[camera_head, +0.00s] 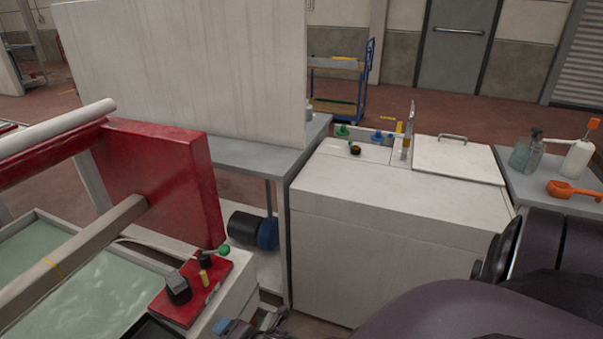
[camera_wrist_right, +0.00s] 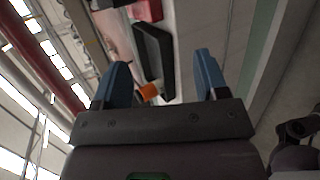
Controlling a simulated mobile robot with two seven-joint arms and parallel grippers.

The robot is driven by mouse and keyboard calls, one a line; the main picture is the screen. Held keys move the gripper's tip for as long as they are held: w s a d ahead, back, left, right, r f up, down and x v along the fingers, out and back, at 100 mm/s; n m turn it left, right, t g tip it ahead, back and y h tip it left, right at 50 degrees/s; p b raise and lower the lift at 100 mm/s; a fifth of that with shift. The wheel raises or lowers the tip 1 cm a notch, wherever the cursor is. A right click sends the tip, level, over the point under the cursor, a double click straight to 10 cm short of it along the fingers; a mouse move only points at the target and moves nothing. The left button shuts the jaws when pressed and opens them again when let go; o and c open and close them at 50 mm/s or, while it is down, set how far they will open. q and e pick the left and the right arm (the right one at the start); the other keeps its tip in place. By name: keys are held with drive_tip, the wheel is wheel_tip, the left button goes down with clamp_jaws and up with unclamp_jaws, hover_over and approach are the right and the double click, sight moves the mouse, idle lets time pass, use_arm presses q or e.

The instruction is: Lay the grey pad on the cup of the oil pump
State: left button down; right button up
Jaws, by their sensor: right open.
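My right gripper (camera_wrist_right: 153,85) is open in the right wrist view, with two blue fingers apart and nothing held between them. A small orange piece (camera_wrist_right: 148,92) shows between the fingers, beyond them. In the head view, a red plate (camera_head: 190,307) at the lower left carries a dark block with a grey top (camera_head: 178,288), a small yellow piece (camera_head: 204,277) and a dark part with a green knob (camera_head: 223,250). I cannot tell for sure which part is the grey pad or the oil pump's cup. My left gripper is not in view.
A red machine frame (camera_head: 165,180) stands beside a basin of pale green liquid (camera_head: 95,285). A white cabinet (camera_head: 380,240) fills the middle. A black tray (camera_wrist_right: 155,52) shows beyond my right fingers.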

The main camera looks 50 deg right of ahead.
drive_tip(key=s+d+f+m, duration=0.1)
drive_tip(key=s+d+m, duration=0.2)
drive_tip(key=s+m, duration=0.4)
drive_tip(key=s+d+f+m+h, duration=0.1)
drive_tip(key=s+d+m, duration=0.2)
drive_tip(key=s+m, duration=0.5)
drive_tip(key=shift+d+f+m, duration=0.15)
drive_tip(key=shift+d+m, duration=0.05)
drive_tip(key=shift+m, duration=2.1)
